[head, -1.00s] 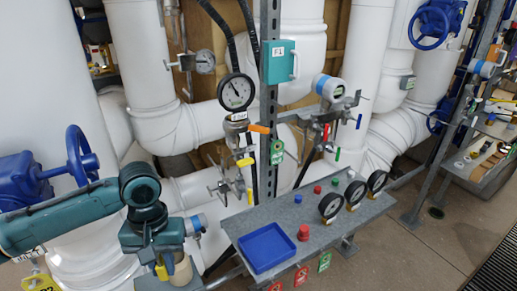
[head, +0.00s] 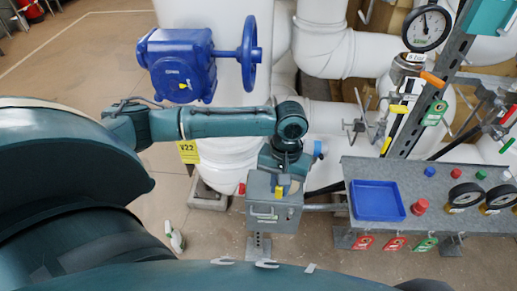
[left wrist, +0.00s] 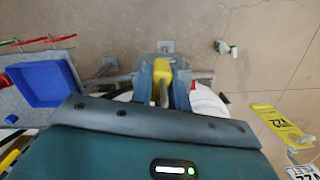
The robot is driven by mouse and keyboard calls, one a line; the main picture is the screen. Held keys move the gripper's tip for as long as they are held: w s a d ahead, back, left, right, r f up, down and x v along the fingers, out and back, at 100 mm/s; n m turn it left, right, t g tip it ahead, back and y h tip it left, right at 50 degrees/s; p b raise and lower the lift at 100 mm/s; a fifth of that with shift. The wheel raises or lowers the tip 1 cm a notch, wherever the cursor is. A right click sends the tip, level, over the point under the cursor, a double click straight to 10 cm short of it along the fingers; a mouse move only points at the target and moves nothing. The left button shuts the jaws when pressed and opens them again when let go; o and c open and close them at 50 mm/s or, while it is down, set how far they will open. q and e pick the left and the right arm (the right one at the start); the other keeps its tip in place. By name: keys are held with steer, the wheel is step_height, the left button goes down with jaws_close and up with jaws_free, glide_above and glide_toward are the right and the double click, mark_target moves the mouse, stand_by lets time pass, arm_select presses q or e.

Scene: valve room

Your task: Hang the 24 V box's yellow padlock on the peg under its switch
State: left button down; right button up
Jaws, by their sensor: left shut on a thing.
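My left arm comes in from the left in the head view. Its gripper (head: 283,182) points down and is shut on the yellow padlock (head: 284,190). In the left wrist view the yellow padlock (left wrist: 162,70) sits between the two fingers, with its shackle towards the camera. A small grey box (head: 262,214) on a post stands just below the gripper in the head view. I cannot read a label on it, nor tell whether the padlock touches it. I cannot make out a switch or peg there. My right gripper is not in view.
White pipes and a blue valve (head: 180,65) are behind.

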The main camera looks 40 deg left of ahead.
arm_select(q)
steer(key=s+a+f+n, duration=0.1)
steer(key=s+a+f, duration=0.1)
steer(key=f, duration=0.6)
steer(key=s+a+f+n, duration=0.2)
steer(key=s+a+f, duration=0.1)
steer(key=f, duration=0.6)
steer(key=shift+s, duration=0.75)
